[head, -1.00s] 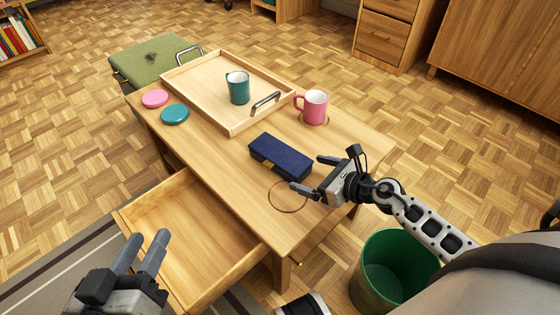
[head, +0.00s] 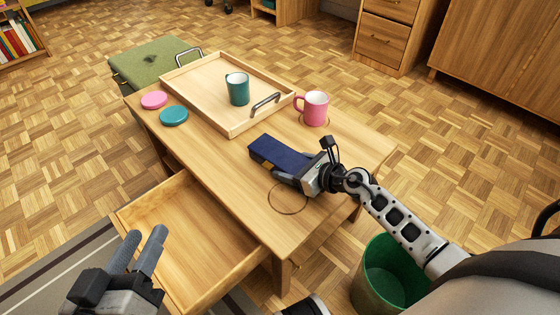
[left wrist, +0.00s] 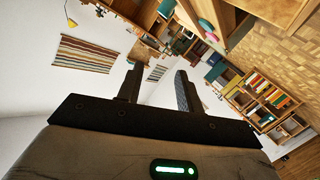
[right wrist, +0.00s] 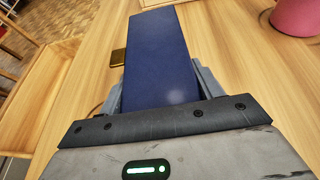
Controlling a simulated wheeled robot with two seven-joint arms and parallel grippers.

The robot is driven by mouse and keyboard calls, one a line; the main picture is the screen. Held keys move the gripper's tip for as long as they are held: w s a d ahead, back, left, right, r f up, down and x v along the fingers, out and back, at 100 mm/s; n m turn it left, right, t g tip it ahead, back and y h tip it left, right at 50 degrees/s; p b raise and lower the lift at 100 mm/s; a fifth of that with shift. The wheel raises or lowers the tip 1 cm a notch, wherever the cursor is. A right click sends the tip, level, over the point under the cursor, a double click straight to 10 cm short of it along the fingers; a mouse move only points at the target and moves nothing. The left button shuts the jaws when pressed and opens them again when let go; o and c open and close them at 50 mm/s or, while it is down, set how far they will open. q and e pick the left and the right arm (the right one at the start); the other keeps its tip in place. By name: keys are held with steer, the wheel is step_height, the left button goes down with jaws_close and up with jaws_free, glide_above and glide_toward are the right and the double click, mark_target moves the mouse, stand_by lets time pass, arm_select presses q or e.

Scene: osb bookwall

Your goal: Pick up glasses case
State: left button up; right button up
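The dark blue oblong glasses case (head: 280,153) lies on the wooden table, its small gold clasp (right wrist: 118,58) on the left side in the right wrist view. My right gripper (head: 296,168) is at the near end of the case, with one finger on each side. In the right wrist view the case (right wrist: 160,60) runs lengthwise between the fingers, very close to both. The fingers look open around it; firm contact cannot be made out. My left gripper (head: 138,250) is open and empty, beside the drawer and away from the case.
A wooden tray (head: 190,88) with a teal mug (head: 237,89) is behind the case. A pink mug (head: 314,108) stands to its right. Pink (head: 154,99) and teal (head: 173,115) discs lie at left. The drawer (head: 195,230) is pulled out; a green bin (head: 385,275) stands below.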

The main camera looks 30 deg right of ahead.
steer(key=c, duration=0.4)
steer(key=shift+r, duration=0.1)
